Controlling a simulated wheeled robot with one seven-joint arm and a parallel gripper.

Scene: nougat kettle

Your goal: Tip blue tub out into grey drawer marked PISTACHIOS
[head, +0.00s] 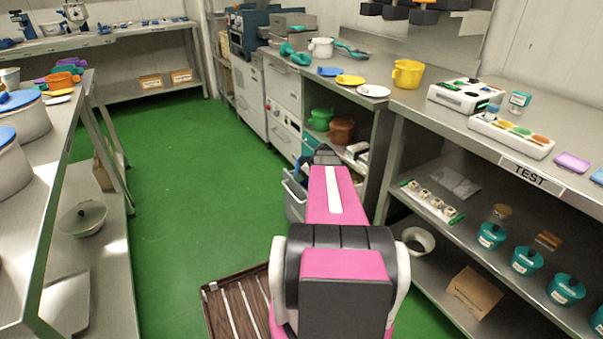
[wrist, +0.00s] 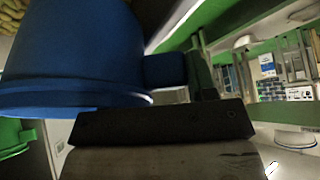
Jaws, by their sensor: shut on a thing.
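The blue tub (wrist: 70,50) fills the upper left of the wrist view, very close to the camera. Its wide rim faces the lower edge of that picture, and its inside is hidden. A short blue handle (wrist: 165,69) sticks out from its side to the dark finger of my gripper (wrist: 203,75), which is shut on it. I cannot read any PISTACHIOS mark.
A green pot (head: 320,118) and a brown pot (head: 341,131) stand on the shelf just beyond my gripper. The counter (head: 400,108) runs along the right. A brown slatted crate (head: 235,300) lies on the floor. The green aisle on the left is clear.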

